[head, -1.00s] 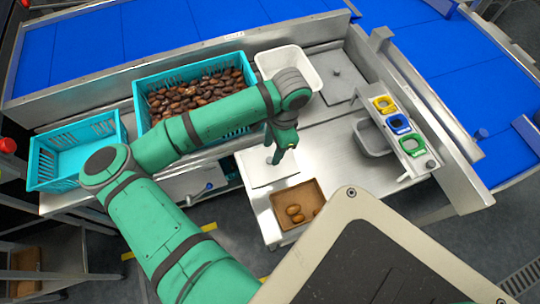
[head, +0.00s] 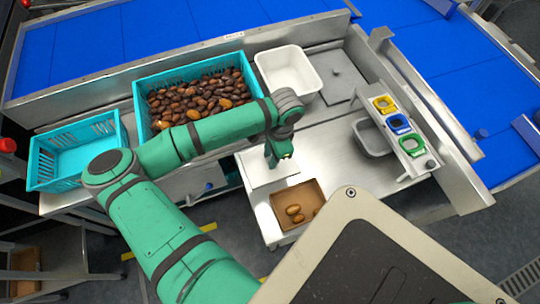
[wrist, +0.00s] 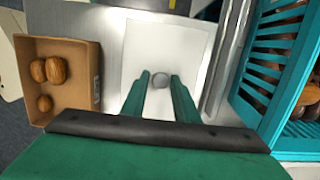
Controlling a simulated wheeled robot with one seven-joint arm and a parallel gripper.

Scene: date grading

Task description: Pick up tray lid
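The tray lid (wrist: 148,45) is a flat white square with a round grey knob (wrist: 160,80) at its middle. In the head view the lid (head: 262,179) lies on the steel worktop, partly hidden by my arm. My gripper (wrist: 160,76) has its two green fingers apart, one to each side of the knob in the wrist view. I cannot tell how high the fingertips are above the lid. In the head view my gripper (head: 280,160) points down over the lid.
A brown cardboard tray (head: 276,197) with a few dates sits beside the lid. A teal crate (head: 190,72) full of dates, an empty teal crate (head: 70,135) and a white bin (head: 290,85) stand behind. Yellow, blue and green frames sit on a rack (head: 425,160) at right.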

